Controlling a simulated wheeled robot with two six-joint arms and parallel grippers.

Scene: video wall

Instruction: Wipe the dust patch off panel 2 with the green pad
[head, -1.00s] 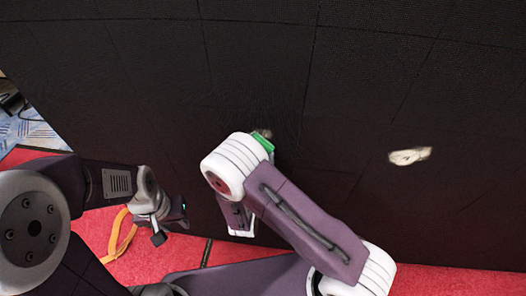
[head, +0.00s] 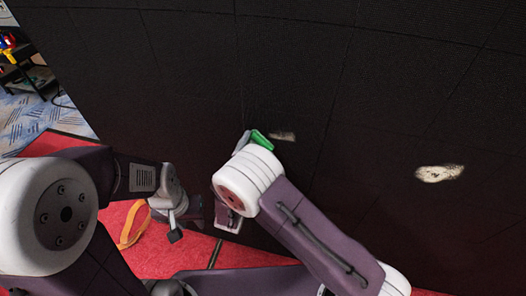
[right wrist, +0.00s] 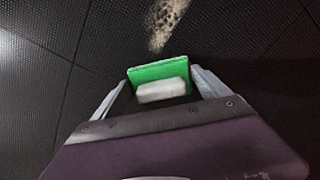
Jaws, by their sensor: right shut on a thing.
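The green pad (right wrist: 158,72) with its white grip block (right wrist: 162,91) is held between the fingers of my right gripper (right wrist: 160,88). In the head view the pad (head: 261,140) shows just past my white right wrist, facing the dark wall. A pale dust patch (head: 283,136) lies on the wall just right of the pad; it also shows beyond the pad's edge in the right wrist view (right wrist: 166,22). A larger pale patch (head: 440,173) is further right. Whether the pad touches the wall is unclear. My left gripper (head: 178,222) hangs low at left, its jaws unclear.
The dark video wall (head: 390,90) with thin panel seams fills most of the view. A red floor (head: 245,258) with an orange strap (head: 133,225) lies below. Beyond the wall's left edge are blue carpet (head: 25,118) and a dark stand (head: 28,78).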

